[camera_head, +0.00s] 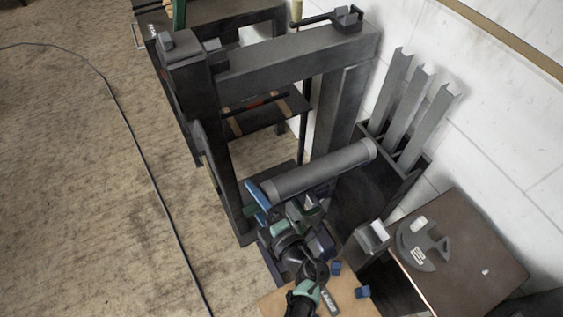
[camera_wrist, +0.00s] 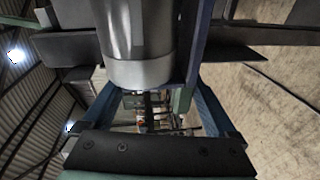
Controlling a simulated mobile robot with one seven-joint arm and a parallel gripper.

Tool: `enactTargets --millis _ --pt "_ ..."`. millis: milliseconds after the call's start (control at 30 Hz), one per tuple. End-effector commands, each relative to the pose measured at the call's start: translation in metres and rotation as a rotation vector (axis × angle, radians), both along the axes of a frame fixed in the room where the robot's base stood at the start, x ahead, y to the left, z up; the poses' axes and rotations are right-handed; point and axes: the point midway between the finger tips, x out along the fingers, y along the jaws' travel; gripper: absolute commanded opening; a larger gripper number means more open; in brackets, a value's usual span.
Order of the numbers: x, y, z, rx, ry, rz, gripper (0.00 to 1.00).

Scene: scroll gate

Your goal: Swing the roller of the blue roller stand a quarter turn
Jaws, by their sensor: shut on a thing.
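The roller (camera_head: 320,170) is a long grey cylinder, lying slantwise in the head view. Darker blue stand parts (camera_head: 325,242) show beneath my arm.
A dark steel frame (camera_head: 300,55) rises behind the roller. A dark bin holds several upright grey channels (camera_head: 393,85) at right. A brown table (camera_head: 470,265) with a grey plate stands at lower right. A cable (camera_head: 140,150) crosses the open floor at left.

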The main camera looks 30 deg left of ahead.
Motion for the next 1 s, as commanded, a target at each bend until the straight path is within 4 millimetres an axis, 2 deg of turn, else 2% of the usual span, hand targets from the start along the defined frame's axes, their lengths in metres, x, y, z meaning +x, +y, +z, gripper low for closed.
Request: enactTargets --millis 33,1000 --pt "0.007 -0.008 0.013 0.015 -0.017 -0.013 0.55" --pt "-0.017 -0.073 0.006 0.006 -0.009 -0.017 0.55"
